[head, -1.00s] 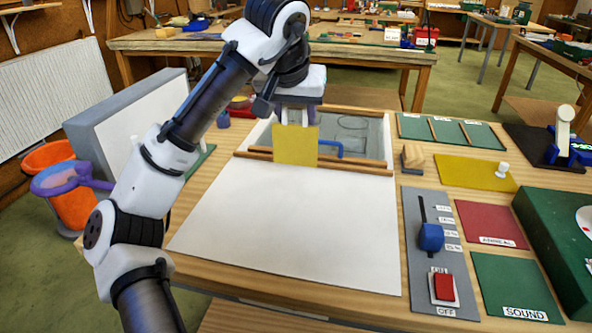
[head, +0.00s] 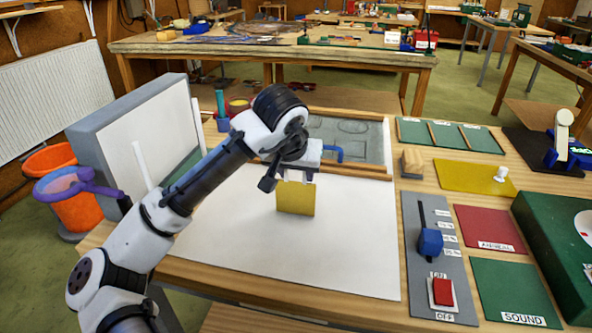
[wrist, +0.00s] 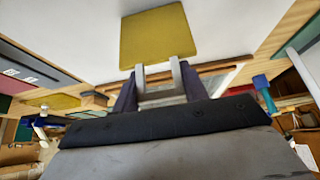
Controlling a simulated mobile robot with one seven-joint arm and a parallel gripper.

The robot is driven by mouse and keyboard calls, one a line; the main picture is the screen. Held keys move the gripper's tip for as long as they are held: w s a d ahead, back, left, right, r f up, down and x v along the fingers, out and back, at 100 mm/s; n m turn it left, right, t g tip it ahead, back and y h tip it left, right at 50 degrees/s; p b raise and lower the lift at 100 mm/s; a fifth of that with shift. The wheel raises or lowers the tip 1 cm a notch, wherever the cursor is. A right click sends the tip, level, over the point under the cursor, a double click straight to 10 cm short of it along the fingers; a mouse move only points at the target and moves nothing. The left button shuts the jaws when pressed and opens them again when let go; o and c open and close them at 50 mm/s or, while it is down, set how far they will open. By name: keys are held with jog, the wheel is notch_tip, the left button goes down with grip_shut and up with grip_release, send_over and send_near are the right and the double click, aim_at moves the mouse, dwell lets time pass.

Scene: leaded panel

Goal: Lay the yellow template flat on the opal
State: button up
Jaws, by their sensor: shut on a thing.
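My gripper (head: 297,177) is shut on the upper edge of a square yellow template (head: 295,200). The template hangs close to upright over the back part of a large white sheet (head: 300,255), which may be the opal; no label shows this. I cannot tell whether its lower edge touches the sheet. In the wrist view the template (wrist: 156,36) sticks out beyond the two pale fingertips (wrist: 158,73), with the white surface behind it.
Wooden strips (head: 362,171) and a grey panel with drawn outlines (head: 350,135) lie behind the sheet. A blue hooked handle (head: 335,152) is near the strips. To the right are a wooden block (head: 412,160), a yellow plate with white knob (head: 465,175) and a slider panel (head: 428,275).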

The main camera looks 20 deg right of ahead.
jog(key=o, duration=1.2)
jog(key=b+v, duration=0.1)
jog(key=v, duration=1.1)
jog(key=shift+r, duration=0.1)
